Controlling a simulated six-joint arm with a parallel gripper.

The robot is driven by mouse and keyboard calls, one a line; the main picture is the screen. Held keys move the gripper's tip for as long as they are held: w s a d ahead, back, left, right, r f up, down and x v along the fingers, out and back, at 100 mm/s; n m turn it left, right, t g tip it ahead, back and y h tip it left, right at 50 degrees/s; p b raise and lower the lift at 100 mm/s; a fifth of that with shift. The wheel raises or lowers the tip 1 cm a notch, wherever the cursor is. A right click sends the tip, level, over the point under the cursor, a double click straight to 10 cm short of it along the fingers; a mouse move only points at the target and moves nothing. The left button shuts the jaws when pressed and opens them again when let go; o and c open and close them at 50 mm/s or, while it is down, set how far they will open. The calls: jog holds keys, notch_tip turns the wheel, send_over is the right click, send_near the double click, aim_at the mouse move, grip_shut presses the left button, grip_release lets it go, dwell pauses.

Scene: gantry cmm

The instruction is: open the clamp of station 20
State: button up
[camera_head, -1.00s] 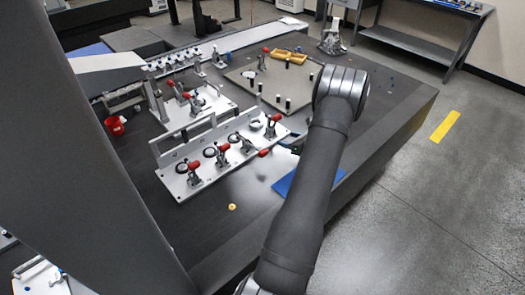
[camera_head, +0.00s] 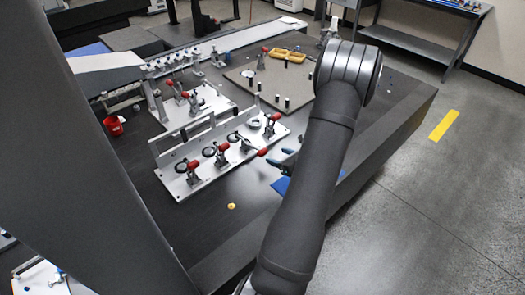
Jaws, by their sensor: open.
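A pale fixture (camera_head: 178,185) stands on the dark table with a row of red-handled toggle clamps. The clamp handles at its left (camera_head: 192,165), middle (camera_head: 223,147) and far right end (camera_head: 270,122) stand roughly upright. Another clamp's red handle (camera_head: 263,152) lies low and points right, out past the fixture's front edge. Station numbers are not legible, so I cannot tell which clamp is station 20. My gripper (camera_head: 279,160) is open, just right of the low red handle, with its blue-grey fingers pointing towards it. I see no clear contact. My arm hides part of the gripper and wrist.
A second fixture with red-handled clamps (camera_head: 185,97) stands behind. A small yellow ring (camera_head: 231,206) lies on clear table in front.

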aim_at(263, 150)
jog(key=x, duration=1)
jog(key=shift+w+a, duration=0.1)
jog(key=shift+w, duration=0.05)
jog(key=shift+r, duration=0.1)
grip_shut()
